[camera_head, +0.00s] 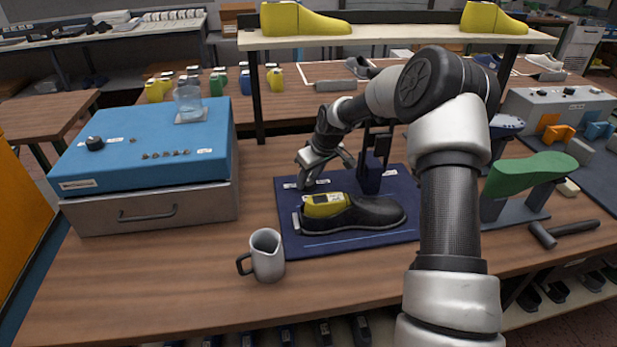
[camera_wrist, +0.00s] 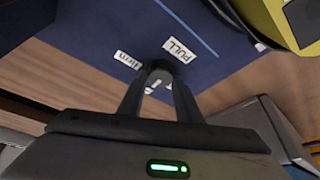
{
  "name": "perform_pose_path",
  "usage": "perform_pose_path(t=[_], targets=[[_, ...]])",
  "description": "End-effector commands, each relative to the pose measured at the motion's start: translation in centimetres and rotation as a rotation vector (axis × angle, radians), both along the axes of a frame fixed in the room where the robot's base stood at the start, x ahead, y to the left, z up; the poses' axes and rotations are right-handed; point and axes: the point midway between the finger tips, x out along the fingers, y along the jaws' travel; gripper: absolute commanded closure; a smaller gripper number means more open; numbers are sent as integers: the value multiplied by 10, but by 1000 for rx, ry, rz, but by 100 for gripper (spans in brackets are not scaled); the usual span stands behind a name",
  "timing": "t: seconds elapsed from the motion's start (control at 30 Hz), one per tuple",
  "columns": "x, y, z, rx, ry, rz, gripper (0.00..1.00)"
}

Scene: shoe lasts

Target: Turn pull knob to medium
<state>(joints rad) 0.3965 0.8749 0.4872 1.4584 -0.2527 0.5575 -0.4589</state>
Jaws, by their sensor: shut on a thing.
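The dark blue base plate (camera_head: 400,237) lies on the bench and carries a black shoe (camera_head: 370,213) with a yellow last (camera_head: 324,208) in it. My gripper (camera_head: 305,184) reaches down to the plate's back left, beside small white labels. In the wrist view my gripper (camera_wrist: 160,88) is shut on a small dark grey knob (camera_wrist: 160,76), the pull knob. The PULL label (camera_wrist: 181,50) and a label that seems to read "firm" (camera_wrist: 127,60) lie beside it. The fingers hide much of the knob, and I cannot make out a pointer on it.
A grey mug (camera_head: 267,256) stands in front of the plate. A blue-topped box (camera_head: 130,125) with a black knob (camera_head: 94,143) and a glass beaker (camera_head: 187,103) is at left. A green last (camera_head: 530,172) and a hammer (camera_head: 545,234) are at right. A shelf (camera_head: 390,38) spans above.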

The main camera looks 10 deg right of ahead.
Motion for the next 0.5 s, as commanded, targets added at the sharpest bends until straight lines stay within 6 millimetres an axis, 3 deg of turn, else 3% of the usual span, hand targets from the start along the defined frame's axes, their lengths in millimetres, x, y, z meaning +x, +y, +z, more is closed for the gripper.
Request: perform_pose_path(t=[0.3,0.33,0.43,0.5], targets=[[0,0,0,0,0,1,91],[0,0,0,0,0,1,67],[0,0,0,0,0,1,50],[0,0,0,-1,1,1,50]])
